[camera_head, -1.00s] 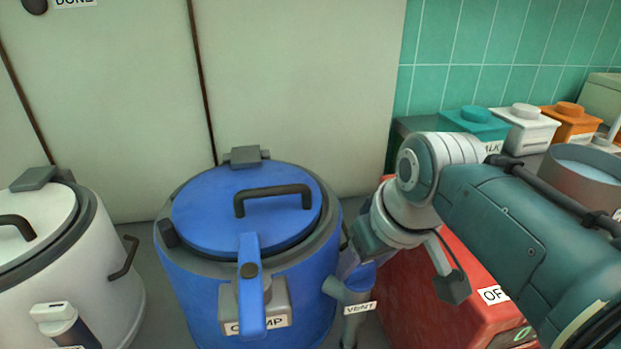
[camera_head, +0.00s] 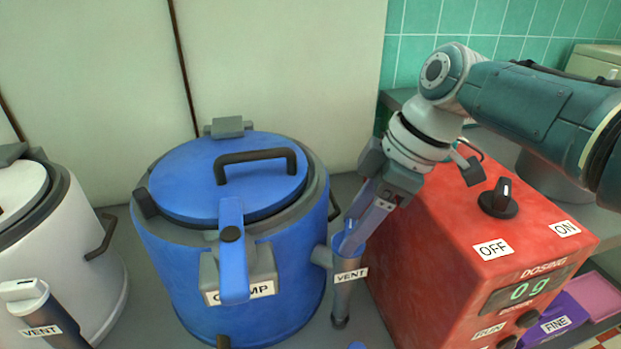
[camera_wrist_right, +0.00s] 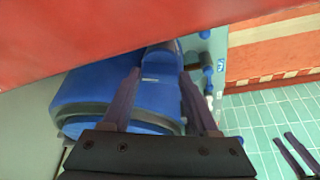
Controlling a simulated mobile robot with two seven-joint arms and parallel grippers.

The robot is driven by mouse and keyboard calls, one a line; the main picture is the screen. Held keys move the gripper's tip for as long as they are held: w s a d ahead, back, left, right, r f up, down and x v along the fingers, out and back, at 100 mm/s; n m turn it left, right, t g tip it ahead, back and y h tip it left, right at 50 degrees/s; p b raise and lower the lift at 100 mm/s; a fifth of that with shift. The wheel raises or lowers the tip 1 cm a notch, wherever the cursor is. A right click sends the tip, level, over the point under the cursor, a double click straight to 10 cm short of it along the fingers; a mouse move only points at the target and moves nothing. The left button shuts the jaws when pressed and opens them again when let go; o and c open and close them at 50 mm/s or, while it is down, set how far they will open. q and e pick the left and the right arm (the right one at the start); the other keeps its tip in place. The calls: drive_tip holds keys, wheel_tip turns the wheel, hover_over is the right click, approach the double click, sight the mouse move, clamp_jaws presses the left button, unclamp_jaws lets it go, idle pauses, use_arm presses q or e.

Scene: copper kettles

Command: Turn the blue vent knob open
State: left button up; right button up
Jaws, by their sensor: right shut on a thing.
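The blue kettle (camera_head: 165,265) stands in the middle of the head view with its lid down. Its vent pipe (camera_head: 344,297) stands upright at its right side, with a VENT label and a blue knob (camera_head: 345,243) on top. My right gripper (camera_head: 352,240) reaches down to the knob from the upper right and is shut on it. The fingers partly hide the knob, so how far it is turned is unclear. In the right wrist view, blue parts (camera_wrist_right: 160,75) show between the two fingers.
A red dosing box (camera_head: 430,270) with a black dial (camera_head: 499,197) stands close to the right of the pipe, below my right arm. A white kettle (camera_head: 70,260) with its own vent stands at the left. A purple FINE container (camera_head: 555,318) lies at the lower right.

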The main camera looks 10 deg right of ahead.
drive_tip(key=n+b, duration=0.1)
drive_tip(key=b, duration=0.1)
drive_tip(key=n+g+b, duration=0.1)
drive_tip(key=n+b, duration=0.1)
drive_tip(key=b, duration=0.1)
drive_tip(key=shift+w+f+n, duration=0.15)
drive_tip(key=shift+f+n, duration=0.15)
drive_tip(key=shift+r+n+g+b, duration=0.25)
drive_tip(key=shift+n+g+b, duration=0.25)
drive_tip(key=shift+n+b, duration=0.3)
drive_tip(key=o, duration=1.4)
drive_tip(key=shift+r, duration=0.1)
drive_tip(key=p+v, duration=0.2)
drive_tip(key=v, duration=0.8)
drive_tip(key=shift+d, duration=0.1)
